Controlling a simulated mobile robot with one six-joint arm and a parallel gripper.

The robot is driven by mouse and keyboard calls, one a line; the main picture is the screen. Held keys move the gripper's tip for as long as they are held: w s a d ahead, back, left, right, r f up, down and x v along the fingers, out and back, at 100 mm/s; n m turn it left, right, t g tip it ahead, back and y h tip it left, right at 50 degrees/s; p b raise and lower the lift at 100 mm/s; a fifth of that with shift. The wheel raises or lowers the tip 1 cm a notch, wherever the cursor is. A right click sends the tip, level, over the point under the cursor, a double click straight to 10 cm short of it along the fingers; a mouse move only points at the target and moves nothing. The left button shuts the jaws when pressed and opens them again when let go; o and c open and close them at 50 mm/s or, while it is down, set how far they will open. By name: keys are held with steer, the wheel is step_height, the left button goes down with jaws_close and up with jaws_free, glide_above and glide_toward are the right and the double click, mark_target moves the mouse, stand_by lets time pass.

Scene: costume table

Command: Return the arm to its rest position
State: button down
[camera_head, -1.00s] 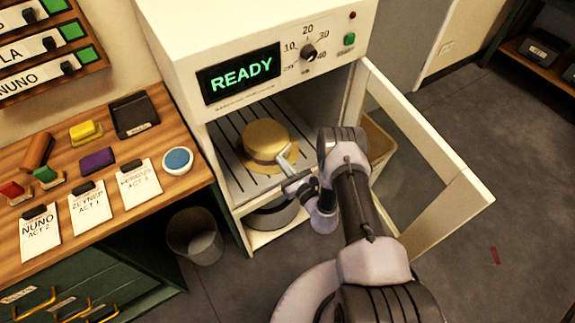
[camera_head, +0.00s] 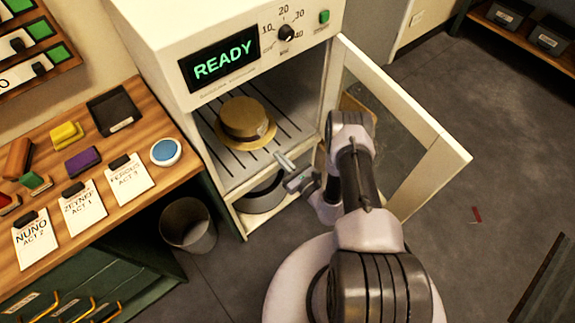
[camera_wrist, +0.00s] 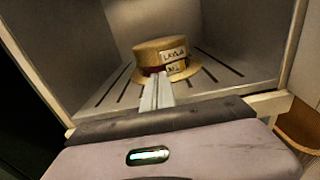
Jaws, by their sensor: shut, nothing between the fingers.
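My gripper (camera_head: 283,160) is shut and empty, just in front of the open cabinet's lower front edge. In the wrist view, my gripper (camera_wrist: 157,80) shows as closed fingers pointing toward the hat. A straw boater hat (camera_head: 244,120) with a dark band sits on the slotted shelf (camera_head: 215,158) inside the cabinet. It also shows in the wrist view, where the hat (camera_wrist: 152,52) carries tags on its crown; the lettering is hard to read. The fingers overlap the hat's brim in that view, but the head view shows them apart from it.
The cabinet (camera_head: 140,40) displays "READY". Its door (camera_head: 430,165) stands open to the right, close beside my arm. A bin (camera_head: 188,226) stands on the floor to the left. The wooden table (camera_head: 140,205) holds cards, coloured blocks and a round blue-topped item.

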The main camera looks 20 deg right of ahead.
steer(key=v, duration=0.3)
steer(key=shift+s+p, duration=0.3)
steer(key=shift+p, duration=0.05)
